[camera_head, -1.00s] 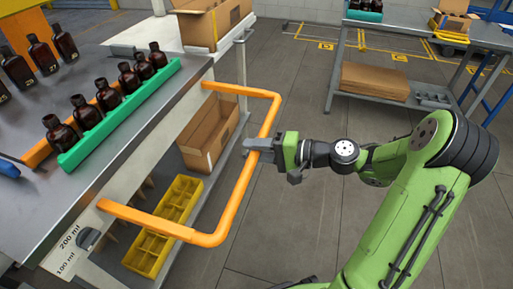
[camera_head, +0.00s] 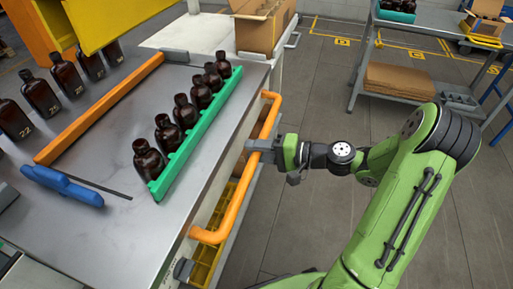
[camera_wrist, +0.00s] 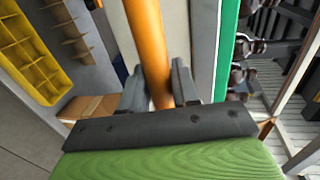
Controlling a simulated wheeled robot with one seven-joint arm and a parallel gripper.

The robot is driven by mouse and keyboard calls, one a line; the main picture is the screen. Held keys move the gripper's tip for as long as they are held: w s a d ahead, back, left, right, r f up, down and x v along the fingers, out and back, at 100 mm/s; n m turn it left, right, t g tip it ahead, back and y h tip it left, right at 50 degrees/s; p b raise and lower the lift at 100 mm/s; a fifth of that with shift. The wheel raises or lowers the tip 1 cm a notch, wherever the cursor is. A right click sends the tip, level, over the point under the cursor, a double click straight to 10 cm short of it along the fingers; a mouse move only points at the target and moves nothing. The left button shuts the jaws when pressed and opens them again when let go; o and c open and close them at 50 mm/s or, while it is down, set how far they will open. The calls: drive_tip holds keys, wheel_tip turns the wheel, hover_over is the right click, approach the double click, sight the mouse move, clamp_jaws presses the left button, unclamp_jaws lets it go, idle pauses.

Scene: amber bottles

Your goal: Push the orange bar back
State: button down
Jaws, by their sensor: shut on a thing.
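The orange bar (camera_head: 232,208) is a bent tubular handle on the right side of the steel workbench (camera_head: 120,222). In the head view it lies close along the bench edge. My gripper (camera_head: 257,145) is shut on its long middle section. In the wrist view the bar (camera_wrist: 147,45) runs between the two dark fingers (camera_wrist: 160,90), one on each side of it. Part of the bar is hidden behind my gripper.
Amber bottles (camera_head: 168,134) stand along a green rail (camera_head: 196,135) near the bench edge. A blue tool (camera_head: 62,186) and an orange strip (camera_head: 98,108) lie on the top. A yellow divided tray (camera_wrist: 28,52) is below. Floor at right is clear up to another table (camera_head: 440,32).

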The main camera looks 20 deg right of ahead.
drive_tip(key=shift+w+a, duration=0.1)
drive_tip(key=shift+a, duration=0.05)
drive_tip(key=c, duration=1.3)
unclamp_jaws()
drive_tip(key=o, duration=0.3)
drive_tip(key=shift+w+a, duration=0.15)
drive_tip(key=shift+o, duration=0.2)
drive_tip(key=p+v, duration=0.4)
drive_tip(key=v, duration=1.2)
